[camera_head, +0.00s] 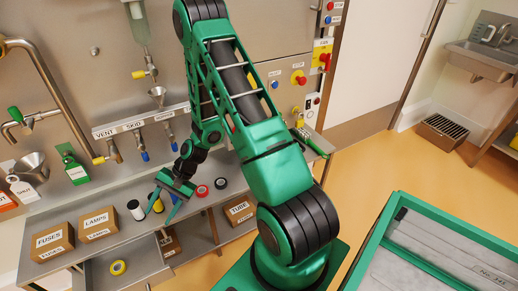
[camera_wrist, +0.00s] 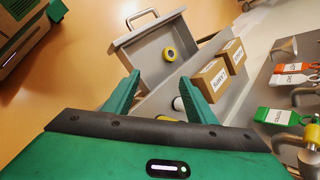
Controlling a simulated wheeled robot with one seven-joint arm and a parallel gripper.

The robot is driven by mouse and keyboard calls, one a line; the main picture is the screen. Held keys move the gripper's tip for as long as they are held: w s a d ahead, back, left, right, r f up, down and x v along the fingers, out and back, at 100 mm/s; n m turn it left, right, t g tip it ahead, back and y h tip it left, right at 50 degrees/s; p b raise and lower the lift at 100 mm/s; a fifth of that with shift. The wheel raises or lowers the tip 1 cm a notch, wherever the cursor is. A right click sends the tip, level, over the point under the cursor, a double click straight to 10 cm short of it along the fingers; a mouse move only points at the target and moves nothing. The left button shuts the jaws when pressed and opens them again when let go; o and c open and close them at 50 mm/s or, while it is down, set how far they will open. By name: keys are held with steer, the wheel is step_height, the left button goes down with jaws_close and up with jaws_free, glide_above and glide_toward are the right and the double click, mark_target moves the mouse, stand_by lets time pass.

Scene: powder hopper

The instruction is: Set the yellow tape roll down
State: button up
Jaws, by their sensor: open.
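A white roll (camera_head: 136,210) and a yellow item (camera_head: 157,203) stand close to my gripper. The fuses box (camera_head: 53,242) and lamps box (camera_head: 98,225) are on the left. Red (camera_head: 202,191) and black (camera_head: 221,183) rolls and a tube box (camera_head: 239,210) are on the right.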

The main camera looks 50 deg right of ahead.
steer(key=s+d+r+n+g+h, duration=0.1)
steer(key=s+d+r+n+h, duration=0.2)
steer(key=s+d+r, duration=0.45)
steer(key=s+d+r+n+h, duration=0.2)
steer(key=s+d+r+h, duration=0.15)
steer(key=d+r, duration=0.65)
steer(key=s+d+r, duration=0.1)
steer(key=s+r, duration=0.5)
steer(key=s, duration=0.3)
steer(key=s+d+r+h, duration=0.1)
steer(key=s+d+r, duration=0.1)
steer(key=s+r, duration=0.5)
steer(key=shift+s+r+g, duration=0.3)
steer(key=shift+s+g, duration=0.1)
steer(key=shift+s, duration=0.55)
steer(key=shift+d, duration=0.1)
steer(key=shift+w+f+h, duration=0.25)
steer(key=shift+w, duration=0.4)
steer(key=shift+c, duration=0.4)
